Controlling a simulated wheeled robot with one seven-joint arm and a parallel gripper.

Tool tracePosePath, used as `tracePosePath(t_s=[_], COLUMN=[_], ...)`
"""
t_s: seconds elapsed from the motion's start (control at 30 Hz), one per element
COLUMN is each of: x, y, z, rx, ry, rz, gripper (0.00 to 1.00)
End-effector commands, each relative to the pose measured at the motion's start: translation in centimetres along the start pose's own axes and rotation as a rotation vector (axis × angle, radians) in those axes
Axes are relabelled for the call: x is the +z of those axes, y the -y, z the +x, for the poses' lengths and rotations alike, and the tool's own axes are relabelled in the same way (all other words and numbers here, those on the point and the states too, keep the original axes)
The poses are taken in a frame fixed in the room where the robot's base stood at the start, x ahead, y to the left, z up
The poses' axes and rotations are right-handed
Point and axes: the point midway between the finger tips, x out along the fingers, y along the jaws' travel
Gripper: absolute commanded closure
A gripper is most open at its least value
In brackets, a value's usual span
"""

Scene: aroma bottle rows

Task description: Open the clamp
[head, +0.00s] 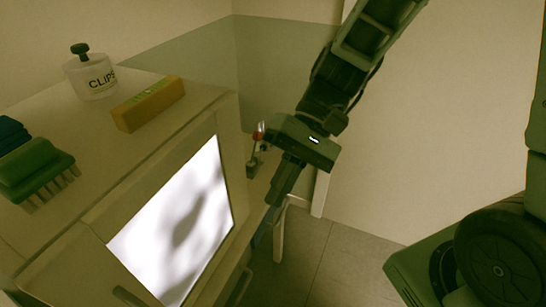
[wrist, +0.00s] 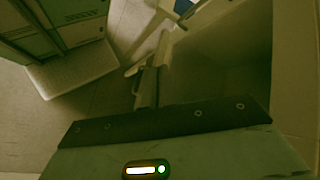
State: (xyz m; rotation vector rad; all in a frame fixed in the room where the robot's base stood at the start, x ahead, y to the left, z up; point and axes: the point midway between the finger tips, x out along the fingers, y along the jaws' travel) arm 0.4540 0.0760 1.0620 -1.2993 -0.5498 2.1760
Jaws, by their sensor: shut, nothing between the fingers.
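A small metal fixture with a red tip (head: 258,135), which looks like the clamp, stands on a ledge past the right end of the cabinet in the head view. It is small and dim, so I cannot tell whether it is open or closed. My gripper (head: 273,200) points down, in front of and to the right of this fixture, apart from it in the picture. Its fingers are together with nothing between them. In the wrist view the fingers (wrist: 147,90) show at the centre; I cannot make out the clamp there.
A cabinet with a bright white panel (head: 180,230) fills the left. On its top are a clips jar (head: 90,78), a yellow block (head: 148,103) and a green brush (head: 36,168). A pale wall (head: 430,130) stands behind my arm. Floor (head: 325,260) shows below my gripper.

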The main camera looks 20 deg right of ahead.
Motion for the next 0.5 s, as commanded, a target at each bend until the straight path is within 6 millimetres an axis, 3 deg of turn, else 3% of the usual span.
tracePosePath(t_s=[0.03, 0.17, 0.37, 0.5], x=[-2.5, -7.4, -16.0, -21.7], y=[-1.4, -2.7, -6.8, -11.5], z=[0.9, 0.6, -1.8, -4.5], rx=[-0.086, -0.318, -0.681, -0.921], ry=[-0.006, -0.041, -0.169, -0.307], rz=[0.056, 0.168, 0.314, 0.395], gripper=[1.0, 1.0, 1.0, 1.0])
